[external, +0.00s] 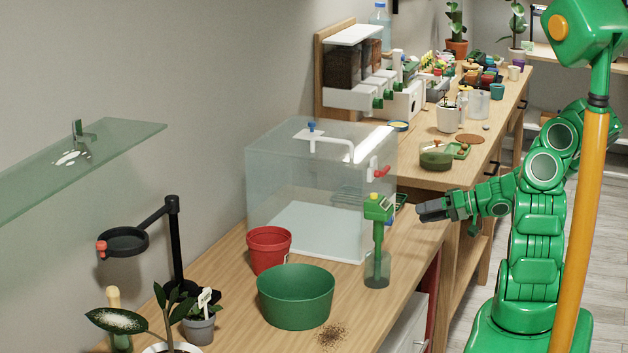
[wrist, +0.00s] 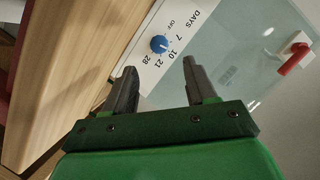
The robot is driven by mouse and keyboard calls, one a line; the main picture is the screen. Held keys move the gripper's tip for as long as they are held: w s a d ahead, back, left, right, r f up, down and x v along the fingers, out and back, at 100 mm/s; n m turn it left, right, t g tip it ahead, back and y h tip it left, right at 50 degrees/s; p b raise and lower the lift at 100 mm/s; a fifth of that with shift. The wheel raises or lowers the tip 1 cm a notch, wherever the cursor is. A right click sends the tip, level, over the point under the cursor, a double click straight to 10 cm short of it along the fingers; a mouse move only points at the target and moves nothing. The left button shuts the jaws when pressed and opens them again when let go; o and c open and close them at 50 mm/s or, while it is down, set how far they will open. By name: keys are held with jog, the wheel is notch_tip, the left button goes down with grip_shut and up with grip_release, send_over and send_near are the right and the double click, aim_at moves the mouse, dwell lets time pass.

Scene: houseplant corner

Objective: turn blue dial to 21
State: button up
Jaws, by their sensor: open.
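The blue dial (wrist: 159,44) is a small round knob on a white panel (wrist: 138,72) in the wrist view. Marks OFF, 7, 10, 21 and 28 and the word DAYS are printed around it. The dial's small pale pointer seems to face the 10 side; it is too small to be sure. My gripper (wrist: 159,68) is open, its two fingers apart and empty, with the dial beyond the gap between the tips, not touched.
The clear tank (external: 290,170) has a red handle (external: 381,172), also in the wrist view (wrist: 295,58). The wooden bench edge lies left in the wrist view.

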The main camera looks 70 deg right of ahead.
jog(key=shift+x, duration=3.95)
jog(key=shift+f, duration=0.1)
jog(key=shift+c, duration=0.4)
jog(key=shift+s, duration=0.1)
grip_shut()
